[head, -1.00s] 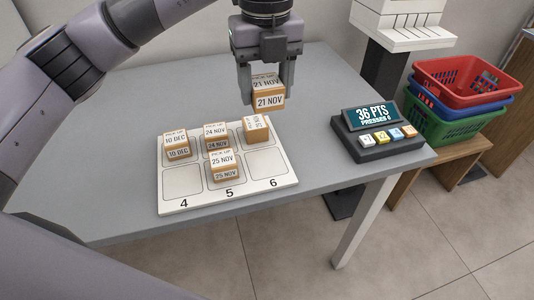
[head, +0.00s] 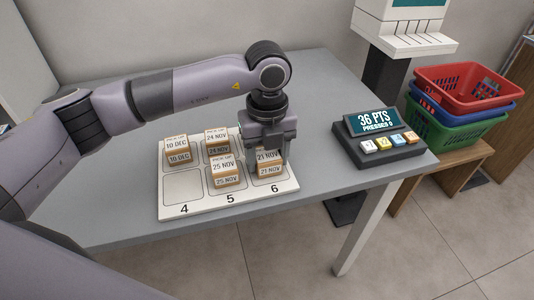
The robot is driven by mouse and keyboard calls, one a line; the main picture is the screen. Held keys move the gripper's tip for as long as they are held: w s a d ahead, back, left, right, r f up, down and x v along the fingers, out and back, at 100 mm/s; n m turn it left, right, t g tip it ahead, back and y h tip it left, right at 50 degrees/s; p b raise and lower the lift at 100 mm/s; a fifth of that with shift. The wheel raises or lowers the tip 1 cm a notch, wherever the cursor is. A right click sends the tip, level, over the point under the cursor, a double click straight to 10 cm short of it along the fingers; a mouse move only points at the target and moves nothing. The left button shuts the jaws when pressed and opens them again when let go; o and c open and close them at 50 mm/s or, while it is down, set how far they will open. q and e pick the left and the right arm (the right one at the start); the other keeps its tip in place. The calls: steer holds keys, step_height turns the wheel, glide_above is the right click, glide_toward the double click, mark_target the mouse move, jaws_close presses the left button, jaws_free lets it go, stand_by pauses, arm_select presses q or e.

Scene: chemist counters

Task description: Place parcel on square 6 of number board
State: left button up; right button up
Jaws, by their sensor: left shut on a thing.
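My left gripper (head: 268,160) is shut on the parcel (head: 270,170) labelled 21 NOV. The parcel is low over square 6 of the white number board (head: 200,208), at the board's right front; I cannot tell if it touches the board. A 25 NOV parcel (head: 226,174) sits on square 5 beside it. A 10 DEC parcel (head: 178,152) and a 24 NOV parcel (head: 217,142) sit in the back row. Square 4 is bare. The back right square is hidden behind my gripper. My right gripper is not in view.
A dark button box (head: 378,152) with a display reading 36 PTS stands right of the board on the grey table (head: 320,195). A white device (head: 405,30) stands behind it. Red, blue and green baskets (head: 470,85) are stacked on a wooden bench at the right.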

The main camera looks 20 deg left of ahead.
mark_target(267, 154)
arm_select(q)
steer(key=shift+f, duration=0.15)
steer(key=o, duration=1.1)
steer(key=shift+r, duration=0.4)
step_height(267, 154, up, 12)
steer(key=shift+f, duration=0.15)
